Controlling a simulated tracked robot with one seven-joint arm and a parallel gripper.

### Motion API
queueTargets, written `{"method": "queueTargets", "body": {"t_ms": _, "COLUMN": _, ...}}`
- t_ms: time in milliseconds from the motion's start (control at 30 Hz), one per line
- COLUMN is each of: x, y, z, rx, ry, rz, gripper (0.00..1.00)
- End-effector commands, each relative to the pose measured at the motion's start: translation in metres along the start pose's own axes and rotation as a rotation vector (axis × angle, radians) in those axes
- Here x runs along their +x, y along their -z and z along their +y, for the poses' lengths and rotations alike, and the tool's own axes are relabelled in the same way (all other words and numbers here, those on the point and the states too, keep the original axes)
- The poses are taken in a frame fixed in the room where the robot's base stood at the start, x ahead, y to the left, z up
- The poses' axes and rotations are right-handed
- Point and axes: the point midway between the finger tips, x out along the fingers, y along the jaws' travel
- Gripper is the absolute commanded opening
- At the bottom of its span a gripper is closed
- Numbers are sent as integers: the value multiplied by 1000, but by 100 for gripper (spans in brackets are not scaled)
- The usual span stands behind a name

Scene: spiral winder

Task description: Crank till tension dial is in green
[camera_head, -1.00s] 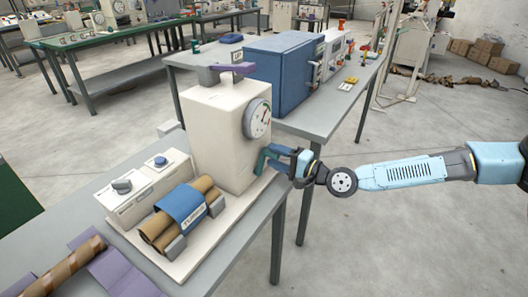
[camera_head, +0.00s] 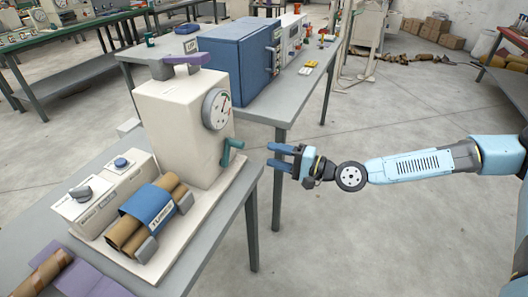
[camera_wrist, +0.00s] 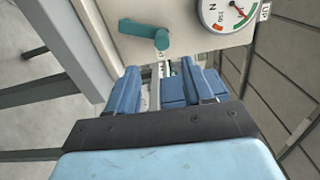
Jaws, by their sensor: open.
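The cream winder box (camera_head: 180,125) stands on a base plate on the grey table. Its round tension dial (camera_head: 217,109) is on the right face, partly cut off at the top of the wrist view (camera_wrist: 225,12). A green arc and an orange-red patch show on it; the needle's exact reading is too small to tell. The teal crank (camera_head: 231,150) is below the dial, its handle sticking out; it also shows in the wrist view (camera_wrist: 145,31). My gripper (camera_head: 275,156) is open and empty, to the right of the crank and apart from it. Its blue fingers show in the wrist view (camera_wrist: 160,80).
Cardboard rolls under a blue band (camera_head: 148,207) and a control box with knobs (camera_head: 103,190) sit on the near table. A blue cabinet (camera_head: 232,66) stands on the table behind. Open floor (camera_head: 385,240) lies around my arm.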

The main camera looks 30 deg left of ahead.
Motion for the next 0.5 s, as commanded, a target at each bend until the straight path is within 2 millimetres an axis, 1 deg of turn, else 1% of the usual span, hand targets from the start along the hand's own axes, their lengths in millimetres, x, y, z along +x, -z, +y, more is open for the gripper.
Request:
{"method": "queueTargets", "body": {"t_ms": 33, "x": -7, "y": 1, "z": 0, "rx": 1, "ry": 1, "rz": 3, "gripper": 51}}
{"method": "queueTargets", "body": {"t_ms": 200, "x": -20, "y": 1, "z": 1, "rx": 1, "ry": -1, "rz": 3, "gripper": 51}}
{"method": "queueTargets", "body": {"t_ms": 333, "x": -25, "y": 1, "z": 0, "rx": 0, "ry": -1, "rz": 4, "gripper": 51}}
{"method": "queueTargets", "body": {"t_ms": 500, "x": -26, "y": 1, "z": 0, "rx": 0, "ry": -1, "rz": 3, "gripper": 51}}
